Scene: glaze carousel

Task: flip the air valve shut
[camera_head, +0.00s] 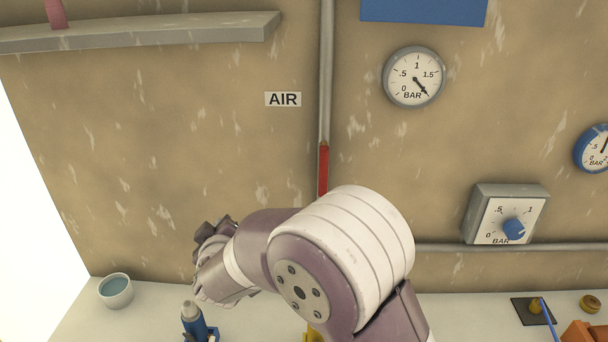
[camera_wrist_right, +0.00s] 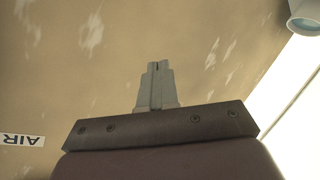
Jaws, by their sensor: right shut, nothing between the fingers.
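The red valve lever (camera_head: 323,168) lies upright along the grey vertical pipe (camera_head: 326,70) on the wall. Its lower end and the valve body are hidden behind my right arm. A white label reading AIR (camera_head: 283,99) is on the wall to the left of the pipe; it also shows upside down in the right wrist view (camera_wrist_right: 22,140). My right gripper (camera_head: 208,232) is to the left of and below the lever, apart from it. In the right wrist view its fingers (camera_wrist_right: 157,66) are together and empty, with bare wall beyond. My left gripper is not in view.
A round gauge (camera_head: 414,77) and a box with a blue knob (camera_head: 505,214) are right of the pipe. A grey shelf (camera_head: 140,32) is at upper left. A bowl (camera_head: 115,291) and a blue bottle-like tool (camera_head: 194,322) stand on the bench below.

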